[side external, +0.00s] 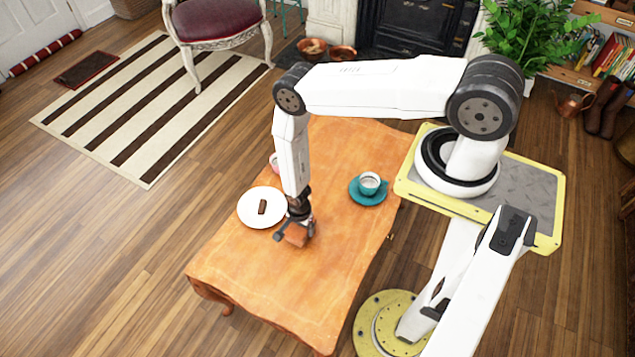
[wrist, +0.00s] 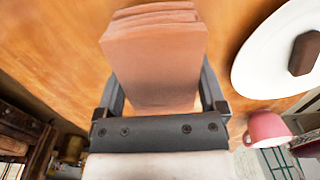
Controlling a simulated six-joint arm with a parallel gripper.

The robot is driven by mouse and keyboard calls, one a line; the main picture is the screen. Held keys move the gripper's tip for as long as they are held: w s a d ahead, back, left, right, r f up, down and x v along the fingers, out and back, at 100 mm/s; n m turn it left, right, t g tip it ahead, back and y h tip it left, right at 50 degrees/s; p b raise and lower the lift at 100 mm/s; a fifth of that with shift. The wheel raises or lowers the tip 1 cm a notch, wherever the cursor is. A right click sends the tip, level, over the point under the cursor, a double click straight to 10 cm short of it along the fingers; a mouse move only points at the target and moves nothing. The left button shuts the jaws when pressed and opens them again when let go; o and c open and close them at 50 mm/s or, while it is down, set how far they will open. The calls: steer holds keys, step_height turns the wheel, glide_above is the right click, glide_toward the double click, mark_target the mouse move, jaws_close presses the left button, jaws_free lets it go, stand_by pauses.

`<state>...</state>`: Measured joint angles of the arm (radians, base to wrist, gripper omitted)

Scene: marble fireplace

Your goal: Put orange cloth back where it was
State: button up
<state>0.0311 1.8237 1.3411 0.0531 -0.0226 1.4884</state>
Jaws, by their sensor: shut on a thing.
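The orange cloth (wrist: 155,60) is a folded, layered, salmon-orange piece. It fills the space between the two fingers of my gripper (wrist: 160,95) in the wrist view. In the side view my gripper (side external: 295,235) points down at the wooden table, just right of the white plate, with the cloth (side external: 297,236) in its jaws. The gripper is shut on the cloth. The cloth is at or close above the tabletop; I cannot tell whether it touches.
The wooden table (side external: 270,285) holds a white plate (side external: 250,207) with a brown bar (side external: 262,207), a teal cup on a saucer (side external: 369,198), and a pink cup (wrist: 268,130) behind my arm. The table's front part is clear. A chair (side external: 215,20) stands beyond.

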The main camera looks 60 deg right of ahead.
steer(key=shift+f, duration=0.9)
steer(key=shift+f, duration=0.1)
steer(key=o, duration=1)
steer(key=shift+r, duration=6.15)
